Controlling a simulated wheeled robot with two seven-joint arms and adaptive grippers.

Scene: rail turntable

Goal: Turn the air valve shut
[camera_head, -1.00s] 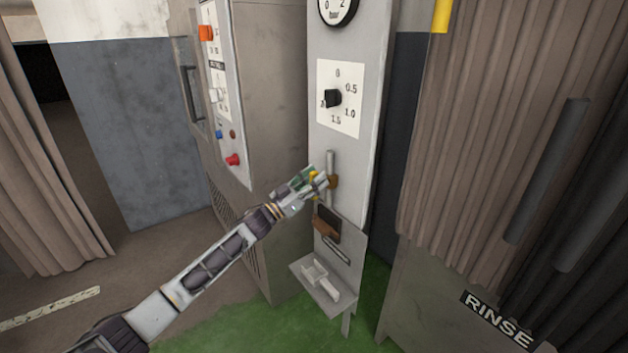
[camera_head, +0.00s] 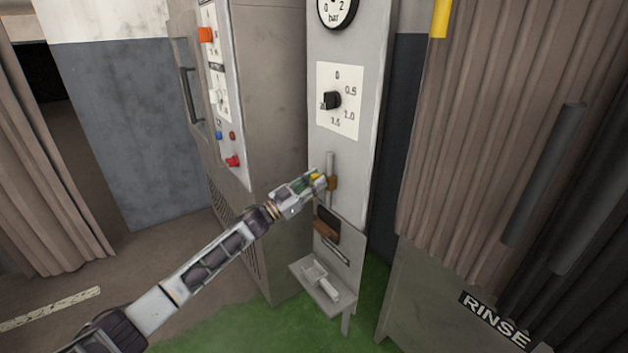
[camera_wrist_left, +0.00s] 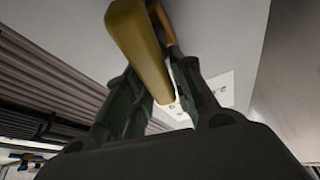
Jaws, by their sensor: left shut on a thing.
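The air valve is a brass body (camera_head: 332,183) on a thin vertical pipe (camera_head: 330,163), on the front of a narrow grey panel. Its yellow lever (camera_head: 315,177) points left from the pipe, partly hidden by my fingers. My left gripper (camera_head: 316,183) is shut on the lever. In the left wrist view the yellow lever (camera_wrist_left: 138,45) runs between the two dark fingers (camera_wrist_left: 160,95). My right gripper is not in view.
Above the valve are a black knob (camera_head: 332,100) on a white scale and a round bar gauge (camera_head: 337,10). Below are a brown block (camera_head: 326,228) and a small shelf (camera_head: 322,285). A grey cabinet (camera_head: 262,110) stands close at left, a RINSE unit (camera_head: 440,310) at right.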

